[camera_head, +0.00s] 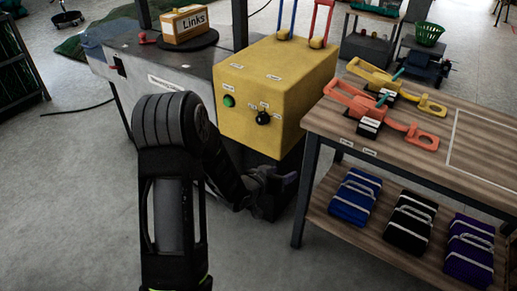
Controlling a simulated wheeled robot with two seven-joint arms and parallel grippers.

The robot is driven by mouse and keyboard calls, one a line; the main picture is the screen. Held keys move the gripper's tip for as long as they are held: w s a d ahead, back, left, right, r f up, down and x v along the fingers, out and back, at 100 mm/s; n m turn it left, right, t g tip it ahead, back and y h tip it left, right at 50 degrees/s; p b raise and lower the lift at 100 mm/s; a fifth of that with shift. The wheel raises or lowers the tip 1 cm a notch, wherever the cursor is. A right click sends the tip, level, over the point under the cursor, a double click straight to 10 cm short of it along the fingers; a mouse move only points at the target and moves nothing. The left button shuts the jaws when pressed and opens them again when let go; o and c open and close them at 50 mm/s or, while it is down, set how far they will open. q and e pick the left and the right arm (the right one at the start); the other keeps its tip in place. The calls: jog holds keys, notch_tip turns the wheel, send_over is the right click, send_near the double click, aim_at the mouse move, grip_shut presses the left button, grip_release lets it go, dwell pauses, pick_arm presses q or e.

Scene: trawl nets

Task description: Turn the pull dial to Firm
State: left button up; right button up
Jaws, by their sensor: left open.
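The pull dial (263,118) is a small black knob on the front of the yellow machine box (273,85). Small white labels surround it, too small to read. A green button (229,101) sits to its left. My left gripper (285,181) is below the dial, in front of the dark base under the yellow box, apart from the dial. It is open, and its fingers look small and dark. My right gripper is not in view.
A wooden bench (420,178) stands at right, holding orange and yellow tools, with blue, black and purple cases on its lower shelf. A box marked Links (184,24) sits on the grey machine top.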

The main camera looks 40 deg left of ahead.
pick_arm(q)
jog(key=w+a+r+m+t+y+b, duration=0.1)
jog(key=a+r+t+b, duration=0.3)
jog(key=a, duration=0.5)
jog(key=m+t+b, duration=0.1)
jog(key=b, duration=0.3)
send_near(259, 122)
jog(key=w, duration=0.1)
jog(key=shift+w, duration=0.25)
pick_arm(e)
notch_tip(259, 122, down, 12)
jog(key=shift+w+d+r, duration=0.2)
pick_arm(q)
jog(key=w+b, duration=0.1)
jog(key=w, duration=0.6)
jog(key=shift+w+a+b, duration=0.1)
jog(key=shift+w+b, duration=0.2)
jog(key=shift+w, duration=0.1)
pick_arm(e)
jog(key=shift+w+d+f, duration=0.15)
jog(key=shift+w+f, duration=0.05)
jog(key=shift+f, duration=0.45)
pick_arm(q)
jog(key=shift+c, duration=0.5)
jog(key=c, duration=1.1)
